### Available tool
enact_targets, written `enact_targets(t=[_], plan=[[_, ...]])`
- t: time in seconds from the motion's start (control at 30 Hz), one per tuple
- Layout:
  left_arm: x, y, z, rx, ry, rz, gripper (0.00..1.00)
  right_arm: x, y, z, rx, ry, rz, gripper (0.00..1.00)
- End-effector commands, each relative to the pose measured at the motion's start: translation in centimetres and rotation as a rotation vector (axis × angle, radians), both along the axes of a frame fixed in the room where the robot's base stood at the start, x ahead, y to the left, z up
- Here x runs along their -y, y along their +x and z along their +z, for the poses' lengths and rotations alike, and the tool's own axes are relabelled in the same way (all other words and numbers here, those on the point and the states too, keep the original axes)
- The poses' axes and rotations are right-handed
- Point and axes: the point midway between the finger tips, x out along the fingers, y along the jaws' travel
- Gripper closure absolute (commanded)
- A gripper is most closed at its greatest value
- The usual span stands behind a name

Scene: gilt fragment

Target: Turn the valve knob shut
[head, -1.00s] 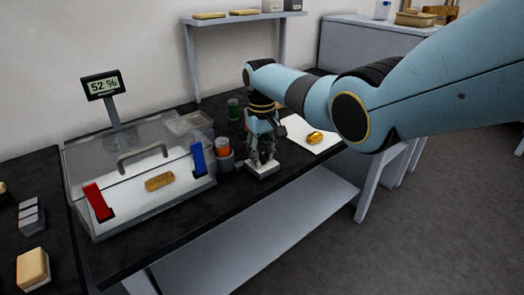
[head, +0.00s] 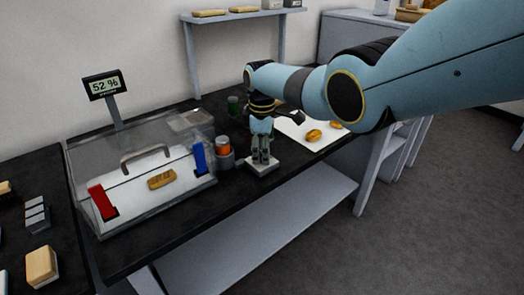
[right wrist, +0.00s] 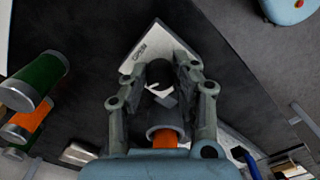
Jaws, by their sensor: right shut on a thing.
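The valve knob (right wrist: 161,77) is a small dark piece on a white base plate (head: 262,168) with lettering that looks like "OPEN". The plate stands near the front edge of the dark bench, right of the clear case. My right gripper (head: 263,160) points down over the plate. In the right wrist view its two fingers (right wrist: 162,92) are on both sides of the knob, shut on it. The fingers hide most of the knob in the head view, and I cannot tell its exact angle. My left gripper is not in view.
A clear-lidded case (head: 96,160) with a red lever (head: 101,201) and a blue lever (head: 200,158) stands left. An orange-topped jar (head: 223,147) is close beside my gripper. A white sheet (head: 292,127) with golden pieces lies right. The display (head: 104,85) reads 52 %.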

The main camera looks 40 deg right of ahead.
Motion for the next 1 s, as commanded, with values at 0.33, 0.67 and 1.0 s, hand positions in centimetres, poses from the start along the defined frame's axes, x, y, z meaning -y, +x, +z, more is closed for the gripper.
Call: enact_targets(t=[0.33, 0.67, 1.0], plan=[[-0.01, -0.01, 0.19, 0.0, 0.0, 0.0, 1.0, 0.0, 0.01, -0.01, 0.0, 0.001, 0.246, 1.0], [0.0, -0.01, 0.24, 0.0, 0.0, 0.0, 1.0, 0.01, 0.04, -0.01, 0.0, 0.001, 0.351, 1.0], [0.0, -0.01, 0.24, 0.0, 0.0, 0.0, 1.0, 0.02, 0.04, -0.01, 0.0, 0.001, 0.367, 1.0]])
